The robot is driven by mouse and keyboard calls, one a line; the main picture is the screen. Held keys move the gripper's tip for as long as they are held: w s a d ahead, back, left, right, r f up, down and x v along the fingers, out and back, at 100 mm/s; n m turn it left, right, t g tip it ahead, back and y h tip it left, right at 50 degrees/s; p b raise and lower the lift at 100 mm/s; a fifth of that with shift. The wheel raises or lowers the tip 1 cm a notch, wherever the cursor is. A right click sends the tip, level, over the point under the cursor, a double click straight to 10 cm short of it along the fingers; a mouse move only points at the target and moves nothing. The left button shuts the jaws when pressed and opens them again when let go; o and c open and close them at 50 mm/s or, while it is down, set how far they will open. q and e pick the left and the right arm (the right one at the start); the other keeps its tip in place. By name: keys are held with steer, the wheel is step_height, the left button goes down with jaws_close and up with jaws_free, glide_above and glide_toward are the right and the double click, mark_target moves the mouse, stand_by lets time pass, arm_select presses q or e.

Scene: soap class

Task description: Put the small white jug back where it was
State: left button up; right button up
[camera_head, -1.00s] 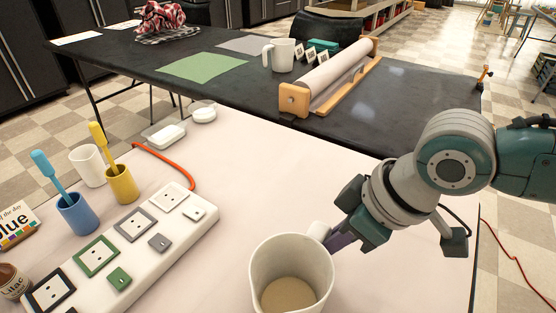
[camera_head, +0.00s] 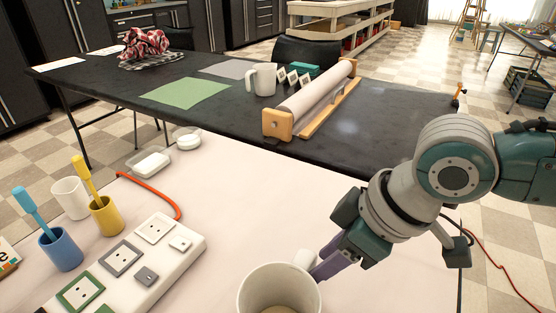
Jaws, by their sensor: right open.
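A white jug (camera_head: 279,293) with pale tan contents stands at the bottom middle of the head view, cut off by the lower edge. Its handle (camera_head: 303,258) points up and right, towards my right gripper. My right gripper (camera_head: 322,268) is open, with its purple fingers right beside the handle. I cannot tell whether they touch it or straddle it. Another white jug or mug (camera_head: 262,79) stands upright on the black table (camera_head: 395,110), behind the white table (camera_head: 225,180). My left gripper is out of view.
A white socket board (camera_head: 185,262), a blue cup (camera_head: 62,250), a yellow cup (camera_head: 106,217) with brushes and a white cup (camera_head: 70,198) stand at left. Soap dishes (camera_head: 152,163) lie behind. A paper roll (camera_head: 315,92) and green sheet (camera_head: 186,91) are on the black table.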

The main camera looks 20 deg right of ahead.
steer(key=p+v, duration=0.2)
steer(key=v, duration=0.6)
steer(key=s+a, duration=0.5)
steer(key=a, duration=0.2)
steer(key=s+d+r+m+h, duration=0.1)
steer(key=s+d+m+h, duration=0.2)
steer(key=s+d+m, duration=0.2)
steer(key=s+d, duration=0.1)
steer(key=s, duration=0.2)
steer(key=shift+r, duration=0.15)
